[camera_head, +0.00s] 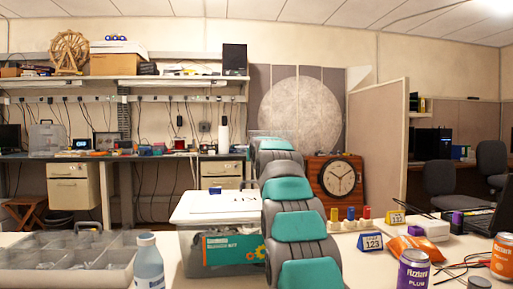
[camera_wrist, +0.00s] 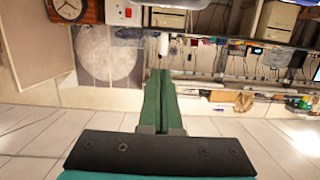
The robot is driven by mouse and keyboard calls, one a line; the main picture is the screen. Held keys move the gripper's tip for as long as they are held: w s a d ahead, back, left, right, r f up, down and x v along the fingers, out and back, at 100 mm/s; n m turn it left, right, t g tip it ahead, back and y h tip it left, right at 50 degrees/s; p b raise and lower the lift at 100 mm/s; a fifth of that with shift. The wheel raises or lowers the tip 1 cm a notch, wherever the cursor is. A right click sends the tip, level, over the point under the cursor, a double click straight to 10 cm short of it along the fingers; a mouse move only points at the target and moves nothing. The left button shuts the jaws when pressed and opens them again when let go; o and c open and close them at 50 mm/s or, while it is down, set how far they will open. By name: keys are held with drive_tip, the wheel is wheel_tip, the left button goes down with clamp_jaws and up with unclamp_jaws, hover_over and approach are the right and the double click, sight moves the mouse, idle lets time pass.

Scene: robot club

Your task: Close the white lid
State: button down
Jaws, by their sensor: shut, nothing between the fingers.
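The white lid (camera_head: 210,207) belongs to a grey and teal kit box (camera_head: 225,254) on the white table, left of my arm in the head view. The lid's pale face shows above and behind the box's printed front. My arm covers its right part, and I cannot tell its exact angle. My gripper (camera_wrist: 160,74) shows in the wrist view with its green fingers together and nothing between them. In the head view my arm hides the fingers.
A divided grey tray (camera_head: 62,276) and a blue-white bottle (camera_head: 148,262) stand at left. Number signs (camera_head: 370,242), an orange bag (camera_head: 408,247), cans (camera_head: 413,270) and wires crowd the right. A clock (camera_head: 338,178) stands behind. The wrist view shows the room upside down.

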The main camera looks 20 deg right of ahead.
drive_tip(key=shift+g, duration=0.4)
drive_tip(key=f, duration=0.1)
drive_tip(key=w+f, duration=0.1)
drive_tip(key=f, duration=0.1)
drive_tip(key=w+f+p, duration=0.1)
drive_tip(key=shift+d+f, duration=0.15)
drive_tip(key=shift+d, duration=0.15)
drive_tip(key=shift+w+f+g, duration=0.25)
drive_tip(key=shift+f+g, duration=0.05)
drive_tip(key=shift+f, duration=0.6)
